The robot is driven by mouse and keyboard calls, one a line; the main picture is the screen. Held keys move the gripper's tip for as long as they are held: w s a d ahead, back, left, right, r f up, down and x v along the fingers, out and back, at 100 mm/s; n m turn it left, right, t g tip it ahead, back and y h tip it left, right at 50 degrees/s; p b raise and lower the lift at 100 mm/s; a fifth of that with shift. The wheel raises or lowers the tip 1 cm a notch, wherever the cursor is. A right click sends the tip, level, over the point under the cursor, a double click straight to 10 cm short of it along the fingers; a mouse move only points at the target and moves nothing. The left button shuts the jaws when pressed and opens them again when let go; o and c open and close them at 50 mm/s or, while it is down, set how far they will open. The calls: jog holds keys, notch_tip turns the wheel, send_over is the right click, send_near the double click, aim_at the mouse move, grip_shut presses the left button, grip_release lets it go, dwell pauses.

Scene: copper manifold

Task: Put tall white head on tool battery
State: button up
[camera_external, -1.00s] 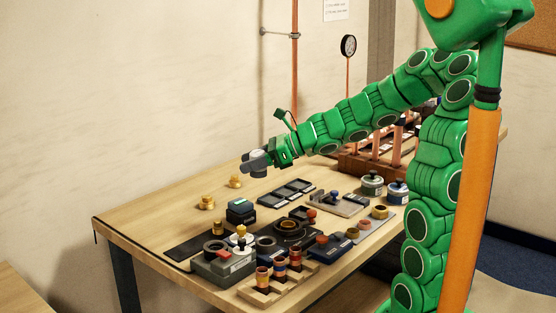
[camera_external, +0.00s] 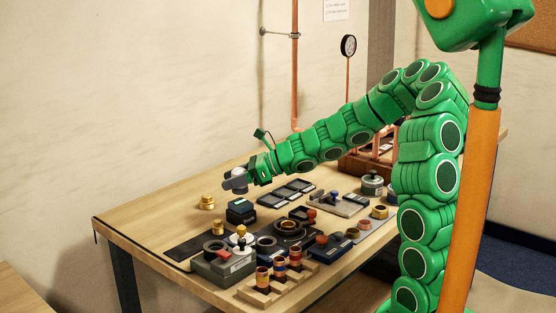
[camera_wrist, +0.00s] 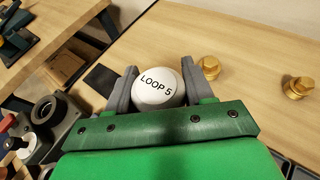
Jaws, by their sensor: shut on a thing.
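My gripper (camera_external: 236,181) is shut on a white round head (camera_wrist: 158,88), whose top is marked "LOOP 5" in the wrist view. The head sits between the two grey fingers, above the table. What seems to be the tool battery, a black block with a teal top (camera_external: 241,211), stands on the table just below and in front of my gripper in the external view. A gap shows between them there. I cannot make out the battery in the wrist view. The lower part of the head is hidden.
A brass fitting (camera_external: 207,202) stands left of the block; two show in the wrist view (camera_wrist: 209,66) (camera_wrist: 297,87). A grey unit with a dark ring (camera_external: 222,262), a wooden rack (camera_external: 278,282) and dark trays (camera_external: 287,192) are nearby. The table's left end is clear.

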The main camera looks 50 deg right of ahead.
aim_at(234, 202)
jog(key=shift+f, duration=1.45)
jog(key=shift+f, duration=0.2)
jog(key=o, duration=1.1)
jog(key=shift+r, duration=0.1)
jog(key=shift+r, duration=0.15)
jog(key=shift+v, duration=6)
